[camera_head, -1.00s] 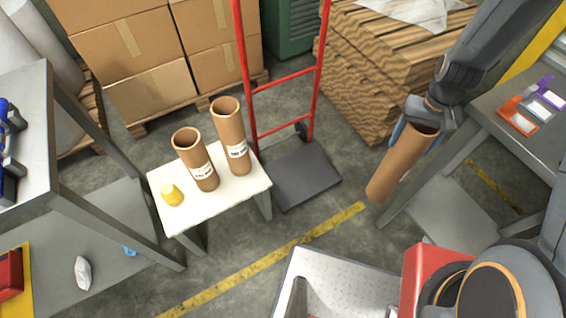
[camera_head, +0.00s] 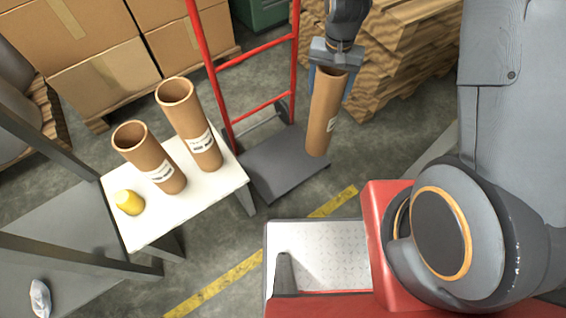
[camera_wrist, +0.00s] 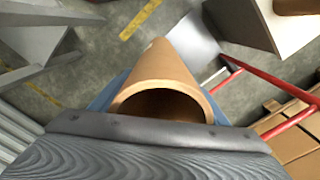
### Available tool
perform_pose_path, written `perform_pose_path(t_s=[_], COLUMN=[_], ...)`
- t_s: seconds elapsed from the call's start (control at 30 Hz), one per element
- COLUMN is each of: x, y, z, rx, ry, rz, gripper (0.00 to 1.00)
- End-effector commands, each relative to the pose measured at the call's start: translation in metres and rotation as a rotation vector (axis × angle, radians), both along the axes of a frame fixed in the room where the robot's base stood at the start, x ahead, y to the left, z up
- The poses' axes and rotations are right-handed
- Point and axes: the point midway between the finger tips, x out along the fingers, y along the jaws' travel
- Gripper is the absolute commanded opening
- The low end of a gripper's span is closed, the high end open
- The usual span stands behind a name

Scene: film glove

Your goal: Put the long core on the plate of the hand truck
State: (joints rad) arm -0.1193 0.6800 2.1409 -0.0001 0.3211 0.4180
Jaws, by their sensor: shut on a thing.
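My gripper (camera_head: 331,75) is shut on the top end of a brown cardboard core (camera_head: 322,112), which hangs nearly upright with a white label on its side. In the head view the core's lower end overlaps the right edge of the hand truck's dark plate (camera_head: 283,163); its height above it I cannot tell. In the wrist view the held core (camera_wrist: 160,75) points away with its open end near me, and the grey plate (camera_wrist: 180,28) shows past its far end. The red hand truck (camera_head: 245,62) stands upright behind its plate, which is empty.
A white table (camera_head: 205,205) left of the plate bears two standing cores, a taller one (camera_head: 190,125) and a shorter one (camera_head: 150,158), and a yellow object (camera_head: 129,202). Wood stacks (camera_head: 400,60) stand behind on the right, cardboard boxes (camera_head: 90,70) on the left.

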Motion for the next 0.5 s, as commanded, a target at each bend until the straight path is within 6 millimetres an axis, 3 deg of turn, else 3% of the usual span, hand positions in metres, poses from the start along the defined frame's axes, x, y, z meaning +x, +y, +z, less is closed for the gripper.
perform_pose_path(t_s=[0.03, 0.5], x=[0.005, 0.027], y=[0.006, 0.051], z=[-0.017, -0.103], rx=[0.001, 0.001], ry=[-0.001, -0.001], rz=[-0.023, -0.294], gripper=[0.25, 0.25])
